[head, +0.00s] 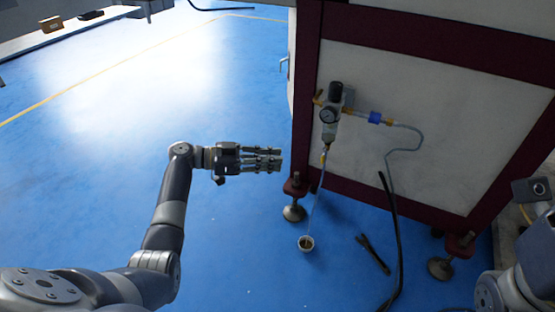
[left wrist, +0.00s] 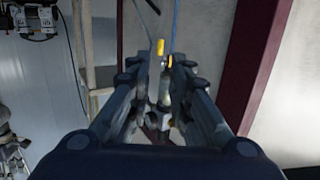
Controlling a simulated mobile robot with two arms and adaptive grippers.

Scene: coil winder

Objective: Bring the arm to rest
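My left arm (head: 172,212) reaches forward over the blue floor in the head view. My left gripper (head: 277,159) points right, toward the machine's near corner post, and looks apart from it. In the left wrist view its two fingers (left wrist: 163,70) stand apart with a gap between them. A yellow piece and part of the air fitting show through that gap, with no sign of being gripped. Part of my right arm (head: 520,285) shows at the lower right edge of the head view. My right gripper cannot be made out.
The machine's white panel (head: 430,110) has a dark red frame and feet (head: 293,212). An air regulator (head: 331,115) with hoses sticks out from it. A small cup (head: 306,243) and a dark tool (head: 372,254) lie below. Open blue floor (head: 90,150) spreads left.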

